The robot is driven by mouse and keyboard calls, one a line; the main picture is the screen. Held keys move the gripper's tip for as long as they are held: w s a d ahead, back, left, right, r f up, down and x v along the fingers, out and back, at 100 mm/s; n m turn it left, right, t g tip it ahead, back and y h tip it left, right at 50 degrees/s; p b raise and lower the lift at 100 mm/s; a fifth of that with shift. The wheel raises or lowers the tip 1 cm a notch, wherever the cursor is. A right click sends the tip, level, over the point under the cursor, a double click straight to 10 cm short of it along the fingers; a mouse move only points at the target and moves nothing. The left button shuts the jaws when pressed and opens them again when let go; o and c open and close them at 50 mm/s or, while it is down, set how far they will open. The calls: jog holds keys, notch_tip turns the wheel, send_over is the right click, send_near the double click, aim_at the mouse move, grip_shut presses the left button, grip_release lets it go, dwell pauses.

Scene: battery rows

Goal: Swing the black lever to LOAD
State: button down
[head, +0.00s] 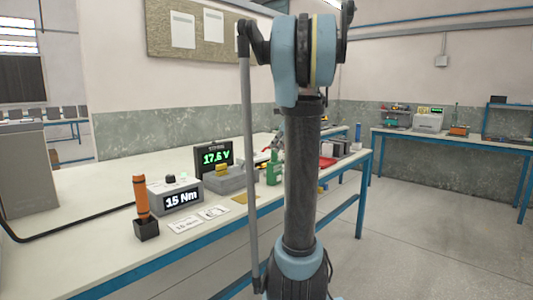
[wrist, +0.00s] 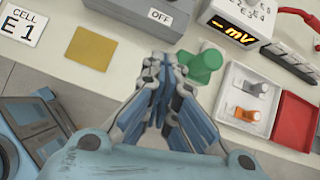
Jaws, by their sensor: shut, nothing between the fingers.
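I cannot make out the black lever or the word LOAD in either view. In the wrist view a grey box with an OFF label (wrist: 160,14) stands at the top edge, cut off by the frame. My gripper (wrist: 160,58) is shut and empty, its fingertips just below that box in the picture. I cannot tell whether they touch it. In the head view my arm stands in front of part of the bench, and the gripper is not clear there. A grey box (head: 226,181) with a yellow part on top sits before the 17.6 V display (head: 214,157).
Further right are a mV meter (wrist: 240,22), a white tray (wrist: 226,103) and a red tray (wrist: 296,122). A yellow pad (wrist: 92,46) lies left. An orange-handled tool (head: 141,198) stands near a 15 Nm box (head: 181,200).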

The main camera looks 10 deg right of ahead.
jog(key=w+a+f, duration=0.5)
jog(key=w+a, duration=0.1)
jog(key=shift+w+a+f, duration=0.2)
jog(key=shift+w+f, duration=0.15)
jog(key=shift+w, duration=0.05)
